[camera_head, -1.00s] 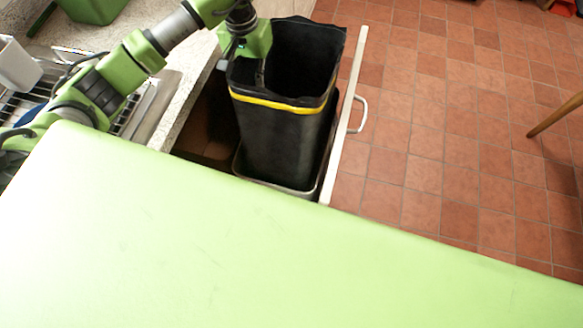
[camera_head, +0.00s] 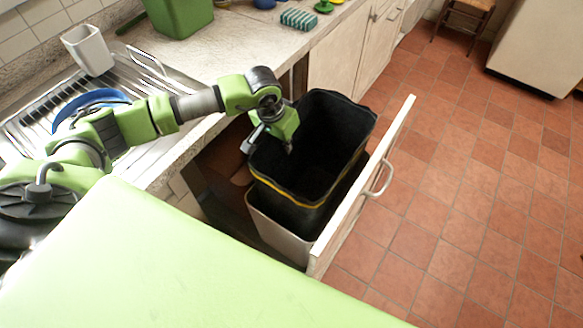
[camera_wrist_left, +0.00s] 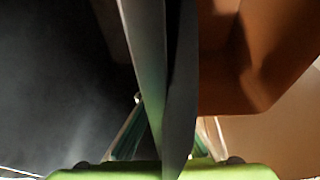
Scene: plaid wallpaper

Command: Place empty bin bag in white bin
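A black bin bag (camera_head: 322,135) with a yellow band stands upright with its mouth open. Its lower part is inside the white bin (camera_head: 282,232), and its top rises well above the bin's rim. The bin sits in a pulled-out drawer. My left gripper (camera_head: 268,148) is at the bag's near-left top edge. Its fingers appear apart, one outside the bag and one inside. In the left wrist view, a thin wall (camera_wrist_left: 180,90) stands on edge between the fingers, with the dark bag interior to the left. My right gripper is not in view.
The white drawer front (camera_head: 365,190) with its handle borders the bin on the right. The tiled floor (camera_head: 470,180) at right is clear.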

